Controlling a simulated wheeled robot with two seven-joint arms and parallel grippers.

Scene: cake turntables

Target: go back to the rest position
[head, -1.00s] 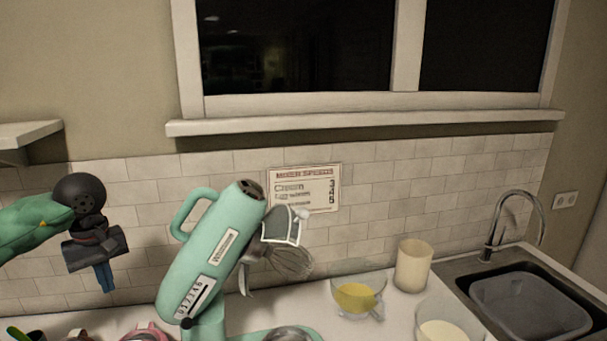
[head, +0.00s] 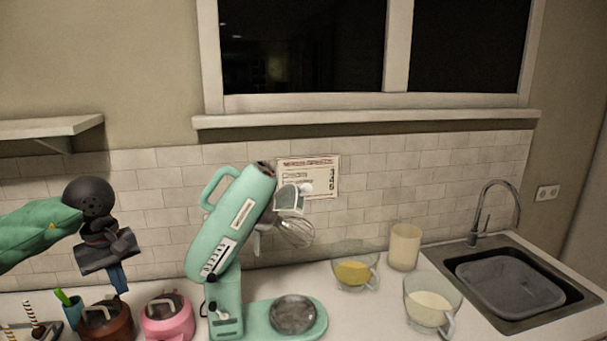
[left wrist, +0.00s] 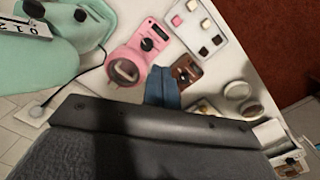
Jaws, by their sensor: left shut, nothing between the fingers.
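My left gripper (head: 119,279) hangs at the left of the head view, pointing down, above the back of the counter and left of the mint stand mixer (head: 232,222). Its blue fingers are together with nothing between them. In the left wrist view the shut fingers (left wrist: 162,87) show above the counter, between the pink device (left wrist: 138,52) and the brown device (left wrist: 186,72). My right gripper is in neither view.
The mixer's head is tilted up, with a whisk (head: 295,232) and a round metal bowl (head: 293,314) below. Glass cups of yellow (head: 354,272) and pale (head: 430,306) contents, a cream canister (head: 404,247) and a sink (head: 511,284) stand right. A shelf (head: 50,128) juts out upper left.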

